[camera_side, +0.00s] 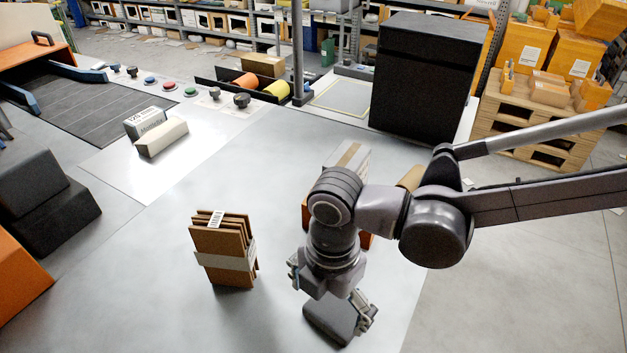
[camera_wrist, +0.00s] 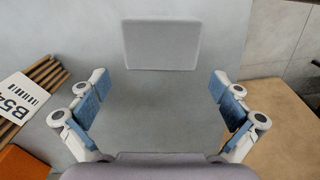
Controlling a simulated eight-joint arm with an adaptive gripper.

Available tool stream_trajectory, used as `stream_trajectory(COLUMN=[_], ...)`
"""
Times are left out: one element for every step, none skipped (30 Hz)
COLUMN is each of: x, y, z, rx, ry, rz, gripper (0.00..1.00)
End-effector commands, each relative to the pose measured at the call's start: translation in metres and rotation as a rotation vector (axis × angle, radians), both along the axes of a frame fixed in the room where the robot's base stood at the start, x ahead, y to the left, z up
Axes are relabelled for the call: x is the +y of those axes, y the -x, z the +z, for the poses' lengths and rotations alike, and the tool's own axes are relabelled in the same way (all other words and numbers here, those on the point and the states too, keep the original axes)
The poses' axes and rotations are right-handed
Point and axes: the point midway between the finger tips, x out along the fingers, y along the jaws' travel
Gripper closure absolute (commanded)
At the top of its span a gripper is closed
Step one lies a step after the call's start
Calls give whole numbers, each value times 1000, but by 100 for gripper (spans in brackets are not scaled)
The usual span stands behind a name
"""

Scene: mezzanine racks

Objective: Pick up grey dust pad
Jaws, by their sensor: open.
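The grey dust pad (camera_wrist: 161,44) is a flat, rounded rectangle. In the wrist view it lies at the top centre, just beyond my fingertips and roughly midway between them. In the side view the pad (camera_side: 329,322) shows dark grey at the bottom, partly hidden by my gripper (camera_side: 329,298). My gripper points down over the pad's area with its blue-padded fingers spread wide. In the wrist view my gripper (camera_wrist: 160,86) has only bare grey surface between its fingers.
A strapped bundle of brown cardboard (camera_side: 225,252) stands left of my gripper; its labelled edge (camera_wrist: 30,98) shows in the wrist view. A black cabinet (camera_side: 424,75) stands farther back. The table's left front is clear.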

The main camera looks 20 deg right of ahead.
Motion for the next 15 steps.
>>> stream_trajectory(x=[-1, -1, -1, -2, -2, -2, -2, -2, -2, -2, -2, -2, -2, -2, -2], y=[0, 0, 0, 0, 0, 0, 0, 0, 0, 0, 0, 0, 0, 0, 0], z=[-7, -12, -17, -21, -25, -30, -33, -36, -38, -40, -41, -42, -42, -42, -42], rx=[0, 0, 0, 0, 0, 0, 0, -1, -1, -1, 0, 0, 0, 0, 0], ry=[0, 0, 0, 0, 0, -1, -1, -3, -3, -3, -4, -4, -4, -4, -4], rz=[0, 0, 0, 0, 0, 0, 0, 0, 0, 0, 0, 0, 0, 0, 0], gripper=[0, 0, 0, 0, 0, 0, 0, 0, 0, 0, 0, 0, 0, 0, 0])
